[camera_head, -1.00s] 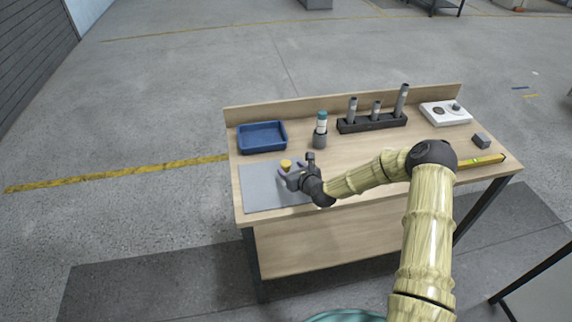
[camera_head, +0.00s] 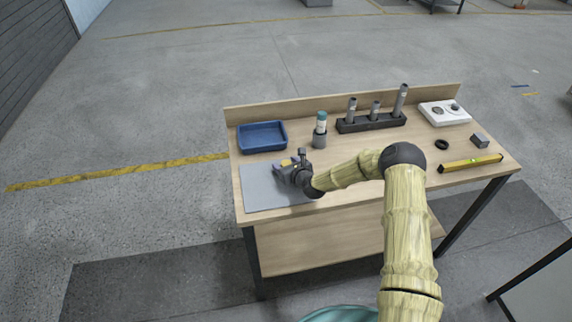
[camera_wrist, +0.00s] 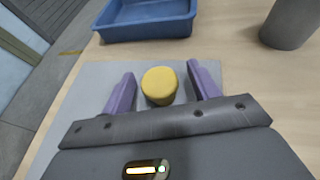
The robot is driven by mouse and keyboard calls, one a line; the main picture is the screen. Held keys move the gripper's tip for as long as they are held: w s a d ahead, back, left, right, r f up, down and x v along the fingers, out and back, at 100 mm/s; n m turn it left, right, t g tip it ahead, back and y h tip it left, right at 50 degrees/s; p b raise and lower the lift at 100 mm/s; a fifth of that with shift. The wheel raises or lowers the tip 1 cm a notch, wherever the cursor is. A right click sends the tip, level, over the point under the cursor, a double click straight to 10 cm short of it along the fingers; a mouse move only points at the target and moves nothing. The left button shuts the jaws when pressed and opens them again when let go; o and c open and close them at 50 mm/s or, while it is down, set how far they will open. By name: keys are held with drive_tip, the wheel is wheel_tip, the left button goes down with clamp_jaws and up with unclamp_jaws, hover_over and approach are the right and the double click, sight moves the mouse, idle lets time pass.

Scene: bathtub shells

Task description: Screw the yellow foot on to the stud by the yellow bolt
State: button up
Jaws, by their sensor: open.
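The yellow foot (camera_wrist: 159,86) is a short, round yellow piece over the grey mat (camera_wrist: 82,82). In the wrist view my gripper (camera_wrist: 160,73) has its two purple fingers spread, one on each side of the foot, with a gap at both sides. In the head view my gripper (camera_head: 288,164) is low over the grey mat (camera_head: 262,198), and a bit of yellow shows at its fingers. What is under the foot is hidden. I cannot make out the stud or the yellow bolt.
A blue tray (camera_head: 262,149) stands behind the mat. A grey cup with a teal-capped bottle (camera_head: 321,122) stands behind my gripper. A black rack (camera_head: 350,127), a white box (camera_head: 444,120), a black ring (camera_head: 441,145) and a yellow level (camera_head: 471,164) are farther right.

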sight(286, 163)
idle(0.5)
drive_tip(key=c, duration=1.1)
drive_tip(key=shift+r, duration=0.15)
wheel_tip(286, 163, up, 10)
drive_tip(key=shift+f+b, duration=0.1)
drive_tip(key=shift+b, duration=0.85)
